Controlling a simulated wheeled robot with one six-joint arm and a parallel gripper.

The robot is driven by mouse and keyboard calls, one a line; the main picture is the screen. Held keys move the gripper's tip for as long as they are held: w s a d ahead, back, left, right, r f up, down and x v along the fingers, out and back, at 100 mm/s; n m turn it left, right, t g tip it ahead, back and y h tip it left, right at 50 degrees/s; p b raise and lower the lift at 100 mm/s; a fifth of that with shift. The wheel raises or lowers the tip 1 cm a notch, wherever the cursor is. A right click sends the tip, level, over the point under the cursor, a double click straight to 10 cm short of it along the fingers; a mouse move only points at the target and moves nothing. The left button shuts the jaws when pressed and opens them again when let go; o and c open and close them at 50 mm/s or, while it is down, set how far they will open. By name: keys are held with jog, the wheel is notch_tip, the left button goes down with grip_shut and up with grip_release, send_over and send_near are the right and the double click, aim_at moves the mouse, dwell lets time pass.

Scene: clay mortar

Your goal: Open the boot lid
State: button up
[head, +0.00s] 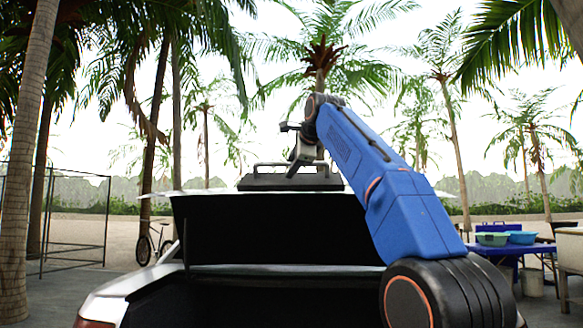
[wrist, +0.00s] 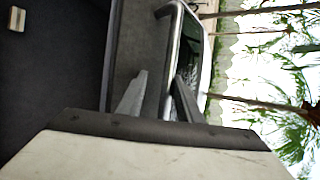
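The car boot's lid (head: 245,192) shows in the head view as a thin pale edge above a wide black opening, so it looks raised. A pale sill strip (head: 290,270) runs below the opening. My gripper (head: 298,156) is high over the middle of the lid's edge, at the end of my blue arm. A dark bar and a pale slab fill the bottom of that view. I cannot tell whether my gripper touches the lid.
A roof rack (head: 290,182) stands behind the lid; its rail (wrist: 173,25) shows in the wrist view. A blue table (head: 508,247) with basins is at right. A bicycle (head: 153,243), a wire fence (head: 75,225) and a palm trunk (head: 25,170) are at left.

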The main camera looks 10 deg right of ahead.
jog(key=v, duration=1.7)
